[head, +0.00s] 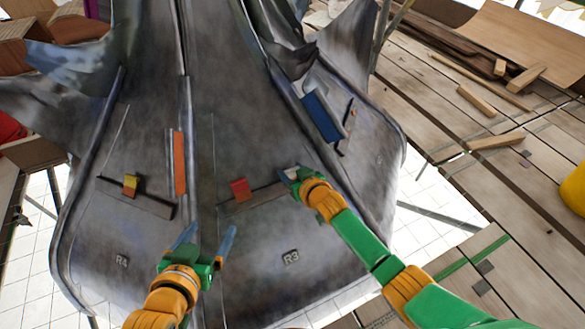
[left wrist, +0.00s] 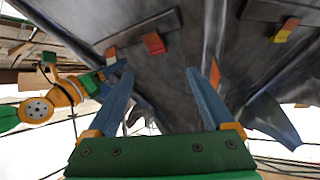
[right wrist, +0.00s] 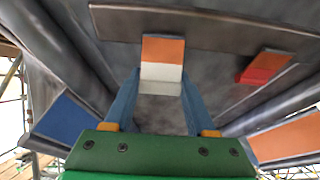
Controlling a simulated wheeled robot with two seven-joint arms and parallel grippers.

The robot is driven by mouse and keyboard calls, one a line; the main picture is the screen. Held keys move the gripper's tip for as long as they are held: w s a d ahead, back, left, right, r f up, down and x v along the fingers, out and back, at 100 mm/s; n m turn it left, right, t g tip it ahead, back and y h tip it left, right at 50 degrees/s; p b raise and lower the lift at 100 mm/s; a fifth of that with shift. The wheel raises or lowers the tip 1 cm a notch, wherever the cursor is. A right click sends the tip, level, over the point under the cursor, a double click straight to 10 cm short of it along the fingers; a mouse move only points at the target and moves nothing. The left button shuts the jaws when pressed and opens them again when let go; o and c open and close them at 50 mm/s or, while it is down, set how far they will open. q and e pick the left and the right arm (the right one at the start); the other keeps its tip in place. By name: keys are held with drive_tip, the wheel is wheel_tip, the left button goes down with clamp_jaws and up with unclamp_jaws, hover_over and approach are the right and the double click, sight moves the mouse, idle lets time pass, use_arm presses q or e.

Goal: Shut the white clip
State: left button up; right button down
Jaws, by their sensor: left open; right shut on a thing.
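The white clip (right wrist: 161,73) has an orange part beside it and sits at a dark strip (right wrist: 205,28) on the grey metal shell. In the right wrist view it lies between the fingers of my right gripper (right wrist: 163,97), which is shut on it. In the head view the clip (head: 293,172) is mostly hidden by my right gripper (head: 288,179). My left gripper (head: 207,238) is open and empty in front of the shell, below the red clip (head: 240,188); its spread fingers show in the left wrist view (left wrist: 160,85).
A yellow clip (head: 130,183) sits on another strip at the left. An orange panel (head: 179,162) and a blue panel (head: 322,117) are on the shell. Raised ribs run up the shell. Wooden planks (head: 520,190) with loose timber lie at the right.

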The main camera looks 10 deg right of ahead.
drive_tip(key=shift+w+a+r+g+p, duration=0.1)
drive_tip(key=shift+w+g+p, duration=0.05)
drive_tip(key=shift+g+p, duration=0.25)
drive_tip(key=shift+w+g+p, duration=0.15)
drive_tip(key=shift+g+p, duration=0.25)
use_arm(q)
drive_tip(key=s+a+f+g+y, duration=0.1)
drive_tip(key=s+a+f+g, duration=0.2)
drive_tip(key=s+f+g, duration=0.4)
drive_tip(key=shift+s+a+f+g+y, duration=0.25)
drive_tip(key=shift+s+f+g, duration=0.2)
drive_tip(key=shift+s, duration=1.85)
drive_tip(key=shift+d, duration=0.1)
use_arm(e)
drive_tip(key=shift+c, duration=1.1)
unclamp_jaws()
